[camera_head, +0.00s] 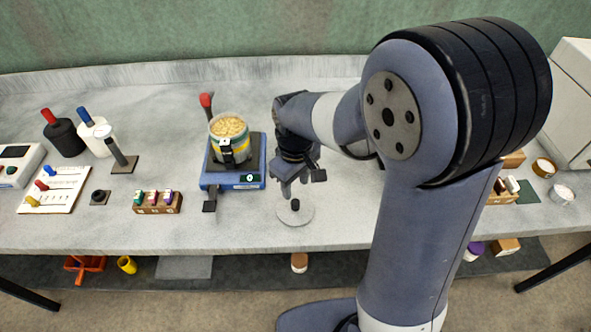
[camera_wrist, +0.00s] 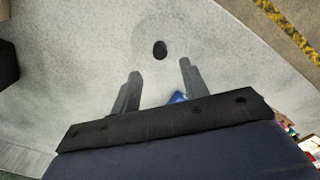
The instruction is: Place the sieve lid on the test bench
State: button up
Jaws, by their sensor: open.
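The sieve lid (camera_head: 287,213) is a pale round disc with a dark knob. It lies flat on the grey test bench (camera_head: 350,232), near the front edge. In the wrist view the lid's black knob (camera_wrist: 159,49) shows just beyond my fingertips, and its pale disc blends into the bench. My gripper (camera_head: 296,190) is above the lid, apart from the knob as far as I can see. In the wrist view its two fingers (camera_wrist: 160,68) are spread with nothing between them.
Left of my gripper stands a blue device (camera_head: 232,181) bearing a container of yellow grain (camera_head: 229,128). A small rack (camera_head: 157,202) with coloured pieces stands farther left. Bare bench lies around the lid. The bench's front edge is close below it.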

jog(key=shift+r, duration=2.4)
